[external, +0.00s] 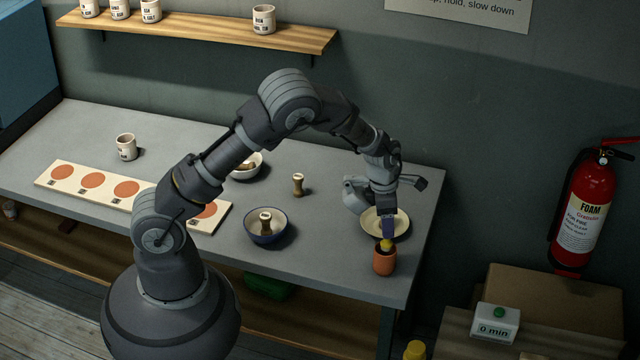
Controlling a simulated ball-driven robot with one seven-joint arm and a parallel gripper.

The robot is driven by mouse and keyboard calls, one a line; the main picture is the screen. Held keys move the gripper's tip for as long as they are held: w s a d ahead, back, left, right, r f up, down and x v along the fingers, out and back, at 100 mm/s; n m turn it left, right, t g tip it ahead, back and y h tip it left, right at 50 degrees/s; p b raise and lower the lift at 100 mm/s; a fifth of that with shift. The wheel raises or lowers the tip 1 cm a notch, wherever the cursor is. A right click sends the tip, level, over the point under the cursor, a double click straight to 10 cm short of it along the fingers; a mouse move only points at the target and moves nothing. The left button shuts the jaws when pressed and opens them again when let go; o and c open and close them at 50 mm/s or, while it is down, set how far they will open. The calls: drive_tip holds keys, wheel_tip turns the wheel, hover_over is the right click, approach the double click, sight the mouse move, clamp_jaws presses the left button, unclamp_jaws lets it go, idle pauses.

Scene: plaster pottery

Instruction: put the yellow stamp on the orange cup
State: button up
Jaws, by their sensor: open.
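The orange cup (383,264) stands upright near the right front corner of the grey table. The yellow stamp (386,244) shows as a small yellow patch at the cup's mouth; I cannot tell whether it rests on the rim or sits partly inside. My gripper (389,233) points down directly above the stamp, with its bluish fingers very close to it. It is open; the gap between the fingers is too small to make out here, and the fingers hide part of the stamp.
A cream plate (402,224) lies just behind the cup. A blue-rimmed bowl (251,236) holds a brown stamp, and another brown stamp (298,184) stands on the table (325,245). A board with orange discs (60,173) lies at the left. The table's right edge is near.

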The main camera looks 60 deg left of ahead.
wheel_tip(320, 180, up, 6)
drive_tip(key=p, duration=0.1)
drive_tip(key=shift+s+a, duration=0.2)
drive_tip(key=shift+s, duration=0.1)
wheel_tip(320, 180, up, 48)
drive_tip(key=f+m+t, duration=0.1)
drive_tip(key=m+t, duration=1)
drive_tip(key=m, duration=1.2)
hover_over(381, 241)
drive_tip(key=s+a, duration=0.2)
drive_tip(key=s, duration=0.1)
drive_tip(key=s+r+m+t, duration=0.3)
drive_tip(key=s+r+m, duration=0.4)
drive_tip(key=r, duration=0.7)
drive_tip(key=shift+s+d+m+y, duration=0.3)
drive_tip(key=shift+s+d+m, duration=0.1)
drive_tip(key=shift+s, duration=0.6)
wheel_tip(381, 241, down, 10)
drive_tip(key=b, duration=1)
